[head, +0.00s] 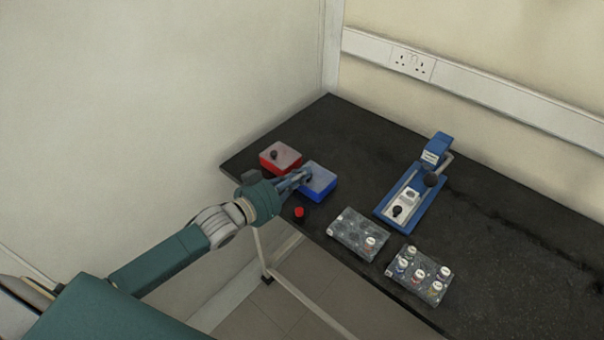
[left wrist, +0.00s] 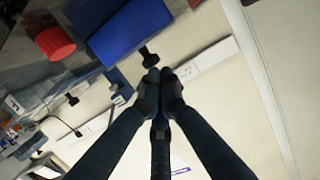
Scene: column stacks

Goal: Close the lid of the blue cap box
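The blue cap box (head: 321,191) stands near the table's left front edge. Its pale lid (head: 320,176) looks flat on top, but my gripper hides the left part, so I cannot tell if it is fully closed. In the left wrist view the blue box (left wrist: 130,30) is at the top, with a black knob (left wrist: 149,58) just beyond my fingertips. My left gripper (head: 305,177) is at the box's left side, by the knob. In the left wrist view its fingertips (left wrist: 159,75) are together with nothing visible between them. My right gripper is not in view.
A red box (head: 280,165) with a pale lid stands just behind left. A red-topped black item (head: 299,213) is in front. Two clear racks (head: 345,243) (head: 405,285) with vials and a blue press-like device (head: 425,200) are to the right. Dark table (head: 510,240) is free beyond.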

